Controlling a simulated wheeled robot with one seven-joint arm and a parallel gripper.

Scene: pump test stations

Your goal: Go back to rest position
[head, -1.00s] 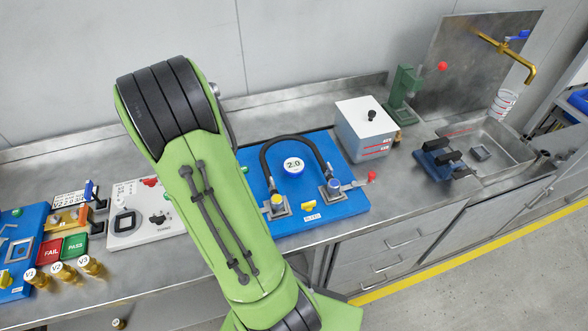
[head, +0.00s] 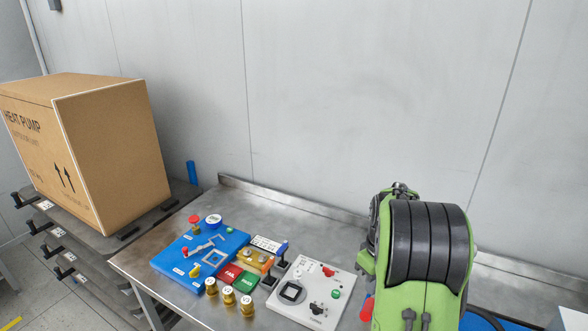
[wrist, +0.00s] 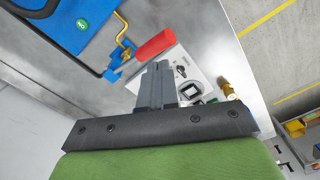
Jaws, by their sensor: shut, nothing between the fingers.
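My gripper (wrist: 157,72) shows in the wrist view with its two grey fingers together and nothing between them. It is above the bench, over or near the white panel (wrist: 188,72); the exact height cannot be told. A red handle-like part (wrist: 155,44) lies just beyond the fingertips in that view, apart or touching I cannot tell. In the head view my green and black arm stands at the lower right, and the gripper itself is hidden or out of frame there.
The white panel (head: 330,305) lies left of my arm. A blue board (head: 195,278), red FAIL and green PASS blocks and several brass fittings (head: 228,295) sit further left. A large cardboard box (head: 110,150) stands on a rack at left. Bench behind the panels is clear.

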